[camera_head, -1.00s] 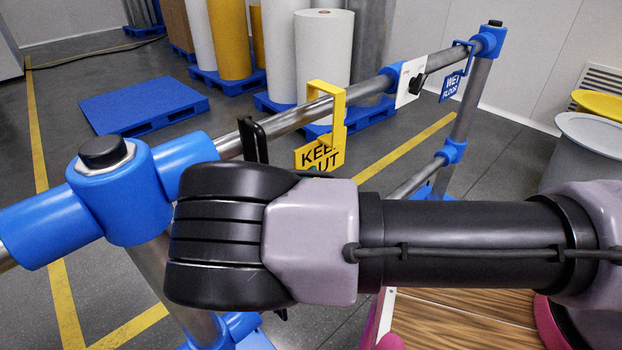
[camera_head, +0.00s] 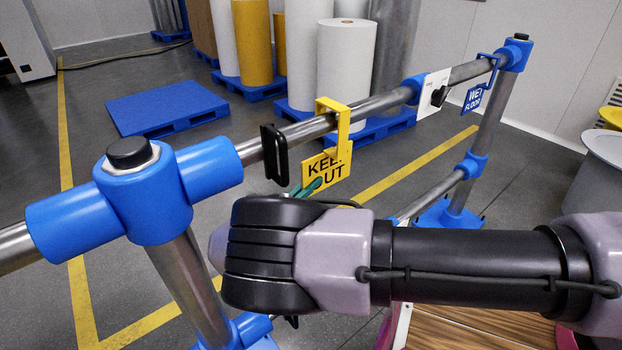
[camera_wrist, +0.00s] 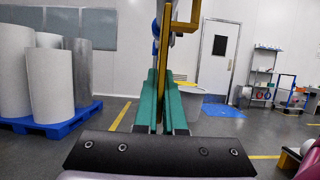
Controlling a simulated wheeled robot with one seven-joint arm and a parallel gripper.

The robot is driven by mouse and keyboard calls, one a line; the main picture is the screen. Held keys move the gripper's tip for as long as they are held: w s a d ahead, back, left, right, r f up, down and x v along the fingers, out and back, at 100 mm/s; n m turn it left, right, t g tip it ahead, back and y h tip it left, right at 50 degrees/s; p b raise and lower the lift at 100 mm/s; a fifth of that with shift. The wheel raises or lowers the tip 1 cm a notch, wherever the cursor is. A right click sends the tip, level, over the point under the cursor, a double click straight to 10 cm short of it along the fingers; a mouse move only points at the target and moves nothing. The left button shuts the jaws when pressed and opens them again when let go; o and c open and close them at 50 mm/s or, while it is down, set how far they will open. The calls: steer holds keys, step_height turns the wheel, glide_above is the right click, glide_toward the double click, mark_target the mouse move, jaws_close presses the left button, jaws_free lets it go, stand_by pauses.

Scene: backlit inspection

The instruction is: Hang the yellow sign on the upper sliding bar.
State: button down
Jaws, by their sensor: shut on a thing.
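The yellow sign (camera_head: 326,168), lettered KEEP OUT, hangs below its square yellow hook in the head view. The hook straddles the upper sliding bar (camera_head: 382,101) there; whether it bears on the bar I cannot tell. My gripper (camera_head: 306,189) is at the sign's lower left, its green fingertips partly hidden behind my wrist. In the wrist view my gripper (camera_wrist: 163,100) has its green fingers shut on the sign, whose yellow edge (camera_wrist: 168,58) stands upright between them. The hook shows at the top of that view.
A black bracket (camera_head: 274,155) sits on the bar just left of the hook. A white plate with a black knob (camera_head: 434,94) and a blue WET FLOOR sign (camera_head: 474,98) are farther right. A blue post joint (camera_head: 143,190) stands at the near left.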

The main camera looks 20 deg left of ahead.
steer(key=shift+f, duration=0.3)
steer(key=c, duration=0.9)
jaws_free()
steer(key=shift+f, duration=0.1)
